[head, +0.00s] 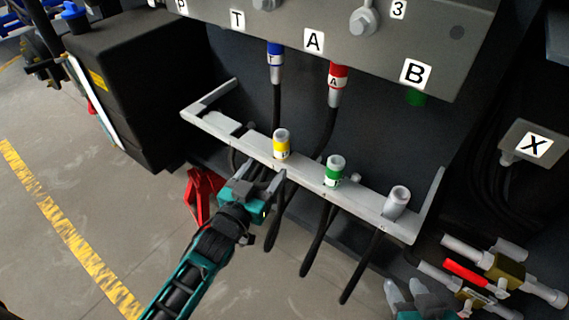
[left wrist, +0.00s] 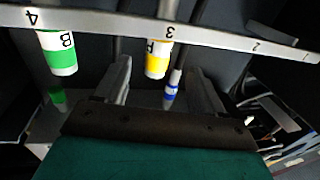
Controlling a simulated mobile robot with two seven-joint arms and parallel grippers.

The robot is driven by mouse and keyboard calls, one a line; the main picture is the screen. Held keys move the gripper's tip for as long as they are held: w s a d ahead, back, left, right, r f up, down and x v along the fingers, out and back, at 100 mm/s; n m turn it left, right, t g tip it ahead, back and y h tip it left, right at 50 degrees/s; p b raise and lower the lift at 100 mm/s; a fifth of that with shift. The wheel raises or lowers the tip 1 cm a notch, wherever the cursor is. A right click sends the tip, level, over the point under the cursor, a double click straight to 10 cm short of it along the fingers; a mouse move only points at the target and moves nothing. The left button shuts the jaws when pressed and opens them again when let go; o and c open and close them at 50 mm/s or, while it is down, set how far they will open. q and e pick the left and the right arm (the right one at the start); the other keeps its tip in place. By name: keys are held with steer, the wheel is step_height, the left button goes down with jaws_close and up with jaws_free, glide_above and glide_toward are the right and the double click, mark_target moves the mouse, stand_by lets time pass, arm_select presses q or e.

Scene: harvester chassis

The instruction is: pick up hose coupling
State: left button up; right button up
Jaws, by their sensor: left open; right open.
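Hose couplings stand in a grey holder rail (head: 255,152): a yellow-banded one (head: 281,144), a green-banded one (head: 334,170) and a plain grey one (head: 397,202). A blue-banded (head: 275,62) and a red-banded coupling (head: 336,82) are up at the panel, under T and A. My left gripper (head: 263,176) is open and empty, just below and in front of the yellow coupling. In the left wrist view the yellow coupling (left wrist: 158,60) shows between the open fingers (left wrist: 163,88), beyond their tips, with the green one (left wrist: 62,55) to the left. My right gripper (head: 408,294) is partly cut off at the bottom edge.
Dark hoses (head: 318,240) hang below the rail. The lettered grey panel (head: 370,50) overhangs it. A black box (head: 130,85) stands at the left, and valve fittings with a red handle (head: 465,272) lie at the lower right. Open floor (head: 60,220) is at the left.

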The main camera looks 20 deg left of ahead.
mark_target(278, 152)
arm_select(q)
steer(key=w, duration=0.3)
steer(key=shift+w+d+b, duration=0.3)
steer(key=w, duration=0.3)
steer(key=w+d+b, duration=0.1)
steer(key=w, duration=0.1)
jaws_close()
steer(key=shift+r, duration=0.15)
